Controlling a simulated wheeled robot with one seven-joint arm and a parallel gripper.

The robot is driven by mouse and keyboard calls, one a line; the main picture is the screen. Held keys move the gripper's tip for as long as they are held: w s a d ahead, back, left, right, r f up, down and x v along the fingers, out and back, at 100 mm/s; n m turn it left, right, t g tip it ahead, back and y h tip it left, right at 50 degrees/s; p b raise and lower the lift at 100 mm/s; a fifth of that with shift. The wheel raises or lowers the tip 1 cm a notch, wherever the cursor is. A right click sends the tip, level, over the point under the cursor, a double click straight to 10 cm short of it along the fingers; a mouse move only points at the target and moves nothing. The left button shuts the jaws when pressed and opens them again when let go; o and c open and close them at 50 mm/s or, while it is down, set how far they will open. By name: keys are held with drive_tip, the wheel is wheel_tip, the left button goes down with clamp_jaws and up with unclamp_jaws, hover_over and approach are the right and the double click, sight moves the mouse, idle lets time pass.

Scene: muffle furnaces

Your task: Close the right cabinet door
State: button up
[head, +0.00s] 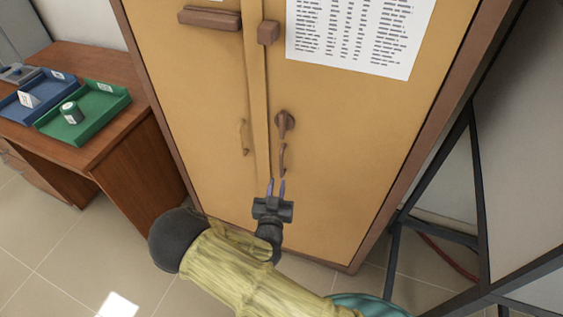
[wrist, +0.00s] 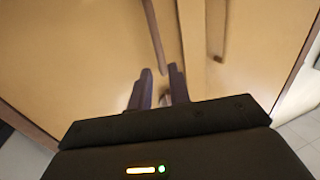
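The right cabinet door (head: 335,150) is a tan panel with a printed sheet at its top. A wide vertical strip shows along its left edge beside the left door (head: 205,95); the right door seems slightly ajar, but how far is unclear. It carries a brown lock plate (head: 285,121) and a thin curved handle (head: 283,158). My gripper (head: 276,187) is in front of this door, just below the handle. In the wrist view its fingers (wrist: 158,86) are apart, and a handle's end (wrist: 157,45) reaches close to the space between them. Contact is unclear.
A wooden desk (head: 150,150) stands left of the cabinet, with a blue tray (head: 42,92) and a green tray (head: 118,97) on it. A black metal frame (head: 432,165) stands at the right. Tiled floor (head: 55,245) is clear at lower left.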

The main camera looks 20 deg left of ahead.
sight(280, 164)
drive_tip(key=w, duration=0.6)
drive_tip(key=w+a+p, duration=0.1)
drive_tip(key=w, duration=0.1)
drive_tip(key=shift+w, duration=0.4)
drive_tip(key=shift+w+a, duration=0.2)
drive_tip(key=shift+a, duration=0.2)
drive_tip(key=shift+r, duration=0.1)
clamp_jaws()
